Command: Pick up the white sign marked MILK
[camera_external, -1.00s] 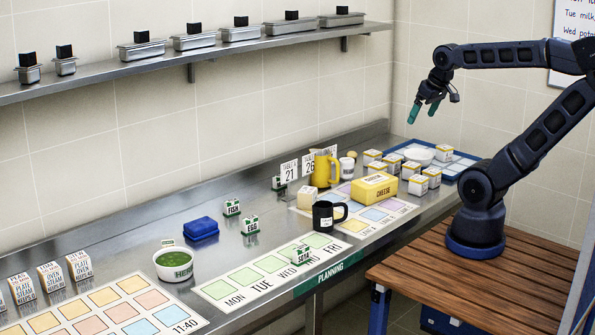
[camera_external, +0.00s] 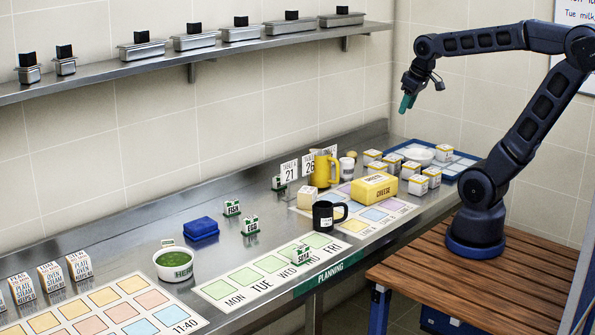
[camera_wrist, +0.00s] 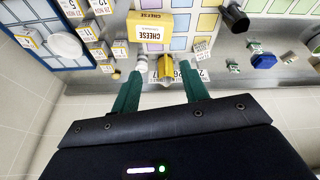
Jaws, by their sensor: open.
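I cannot read MILK on any sign in these frames. Small white-and-green signs stand on the steel counter: FISH (camera_external: 232,208), EGG (camera_external: 250,225) and SOYA (camera_external: 301,254). Another small sign (camera_external: 278,183) beside the table 21 card has lettering I cannot read, and so does a small sign (camera_external: 168,242) behind the herb bowl. My gripper (camera_external: 406,103) is open and empty, high above the far right of the counter. In the wrist view its green fingers (camera_wrist: 162,75) are apart, with the yellow jug and white number cards well below them.
The yellow jug (camera_external: 325,170), cheese box (camera_external: 375,188), black mug (camera_external: 326,215), blue box (camera_external: 201,228) and herb bowl (camera_external: 174,264) stand on the counter. A blue tray (camera_external: 467,160) with small cartons is at right. A shelf (camera_external: 190,58) of metal pans runs along the wall.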

